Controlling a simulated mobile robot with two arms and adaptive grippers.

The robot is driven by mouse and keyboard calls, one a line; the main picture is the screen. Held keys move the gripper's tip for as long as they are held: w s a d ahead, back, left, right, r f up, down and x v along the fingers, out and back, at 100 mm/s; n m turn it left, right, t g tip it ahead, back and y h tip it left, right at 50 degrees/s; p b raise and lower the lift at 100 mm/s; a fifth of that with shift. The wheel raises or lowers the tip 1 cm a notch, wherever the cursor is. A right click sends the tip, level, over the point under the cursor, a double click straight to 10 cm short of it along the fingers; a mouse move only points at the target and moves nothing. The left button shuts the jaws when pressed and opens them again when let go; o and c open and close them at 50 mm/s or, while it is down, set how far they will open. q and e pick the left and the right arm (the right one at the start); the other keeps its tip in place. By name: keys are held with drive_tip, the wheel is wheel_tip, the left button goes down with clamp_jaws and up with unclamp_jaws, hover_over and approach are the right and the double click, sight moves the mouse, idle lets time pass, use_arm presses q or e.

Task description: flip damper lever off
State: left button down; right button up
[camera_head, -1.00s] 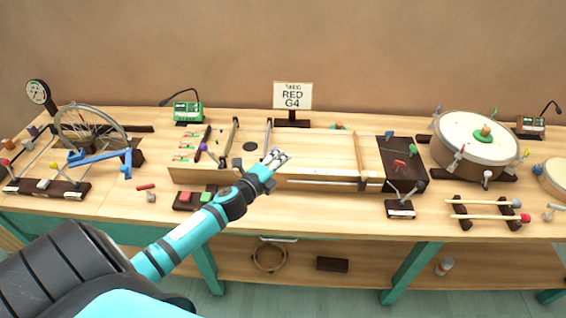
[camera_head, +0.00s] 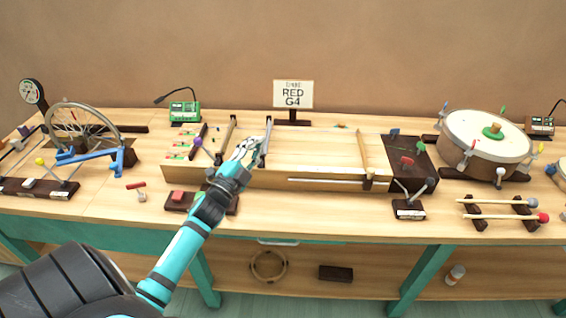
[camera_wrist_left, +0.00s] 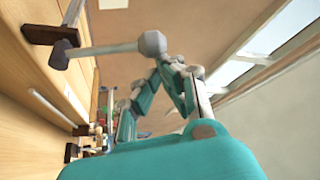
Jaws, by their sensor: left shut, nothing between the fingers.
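My left gripper (camera_head: 247,147) is shut and empty over the left part of the wooden string box (camera_head: 310,182). A slim grey bar (camera_head: 268,130) stands close to its fingertips, partly hidden by them. In the left wrist view, a lever with a grey faceted knob (camera_wrist_left: 152,43) on a pale rod lies close to my fingertips (camera_wrist_left: 178,68); contact cannot be told. Another grey-knobbed lever (camera_head: 430,182) stands on a dark labelled base (camera_head: 408,207) at the box's right end. No readable label shows which lever is the damper. My right gripper is out of view.
A purple knob (camera_head: 197,142) is left of the gripper. A wheel (camera_head: 85,132) stands left, a drum (camera_head: 484,140) right. A sign (camera_head: 293,94) stands behind.

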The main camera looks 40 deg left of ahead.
use_arm(q)
drive_tip(key=shift+s+a+f+n+t+y+b, duration=0.1)
drive_tip(key=shift+s+a+n+t+y+b, duration=0.15)
drive_tip(key=shift+a+n+y+b, duration=0.35)
drive_tip(key=shift+s+a+f+n+t+y+b, duration=0.15)
drive_tip(key=shift+s+a+n+y, duration=0.1)
drive_tip(key=shift+n, duration=0.65)
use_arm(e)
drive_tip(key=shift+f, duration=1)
use_arm(q)
drive_tip(key=shift+r, duration=0.1)
